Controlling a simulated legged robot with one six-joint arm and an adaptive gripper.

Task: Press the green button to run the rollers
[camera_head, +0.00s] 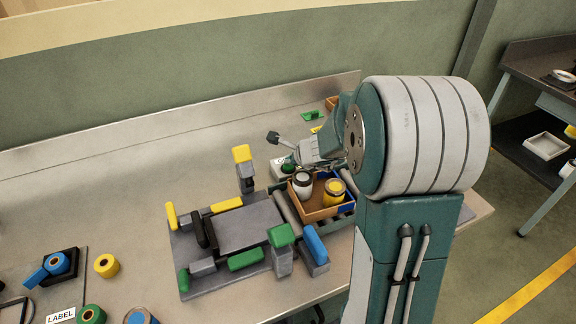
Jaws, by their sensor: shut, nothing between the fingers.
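The green button (288,168) sits on a small pale control box (278,171) behind the rollers, on the metal table. My gripper (295,160) reaches in from the right, close to the button and just above or beside it. Its fingers are shut with nothing held. I cannot tell whether the fingertips touch the button. The grey rollers (287,209) show beside a brown tray (315,212). The tray holds a white-and-dark can (303,184) and a yellow can (334,192). My arm hides part of the roller line.
A fixture plate with grey, yellow, green and blue blocks (245,260) stands front and centre. Tape rolls (106,265) and a LABEL card (61,316) lie at the left. Small green and orange pieces (313,115) lie behind my gripper. The back left of the table (100,190) is clear.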

